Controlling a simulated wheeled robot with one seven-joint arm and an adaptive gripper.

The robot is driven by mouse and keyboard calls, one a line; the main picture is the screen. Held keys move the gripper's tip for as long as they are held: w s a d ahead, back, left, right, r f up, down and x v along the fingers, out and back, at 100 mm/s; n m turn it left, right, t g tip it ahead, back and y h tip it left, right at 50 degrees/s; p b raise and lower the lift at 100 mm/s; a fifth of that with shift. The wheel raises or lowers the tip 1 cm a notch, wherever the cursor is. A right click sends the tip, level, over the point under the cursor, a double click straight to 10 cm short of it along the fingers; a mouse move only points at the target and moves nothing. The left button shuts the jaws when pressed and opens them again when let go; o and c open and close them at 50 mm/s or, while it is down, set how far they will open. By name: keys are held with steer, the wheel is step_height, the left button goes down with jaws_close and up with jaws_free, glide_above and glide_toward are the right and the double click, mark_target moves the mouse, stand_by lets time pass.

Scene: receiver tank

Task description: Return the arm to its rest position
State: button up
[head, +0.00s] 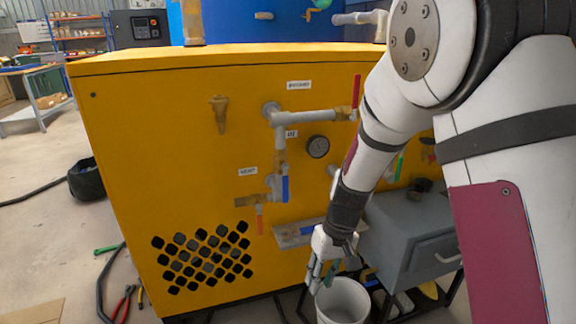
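My arm reaches down from the upper right in the head view, in front of the yellow machine cabinet (180,120). My gripper (322,284) points downward at the arm's lower end, just above or in front of the rim of a white bucket (343,303). The fingers are small and seen from the side, with a dark teal patch beside them. I cannot tell whether they are open or shut, or whether anything is between them.
Grey pipes with a red-handled valve (356,91), a blue-handled valve (285,189) and a gauge (318,146) stick out from the cabinet. A grey drawer box (400,235) stands right of my gripper. Red pliers (123,303) and a hose lie on the floor at left.

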steer(key=s+d+r+m, duration=0.1)
steer(key=s+d+r, duration=0.1)
steer(key=s+r, duration=0.55)
steer(key=s+d+r, duration=0.3)
steer(key=s+r, duration=0.3)
steer(key=r, duration=0.3)
steer(key=s+d+r+m+h, duration=0.1)
steer(key=s+d+r+m, duration=0.15)
steer(key=s, duration=0.65)
steer(key=s+d+r+m+h, duration=0.15)
steer(key=s+d, duration=0.25)
steer(key=s, duration=0.6)
step_height(320, 180, up, 37)
steer(key=n+t+p, duration=0.1)
steer(key=t+p, duration=0.3)
steer(key=p, duration=3)
steer(key=shift+d+f+t, duration=0.15)
steer(key=shift+f+t, duration=0.05)
steer(key=shift+t, duration=0.2)
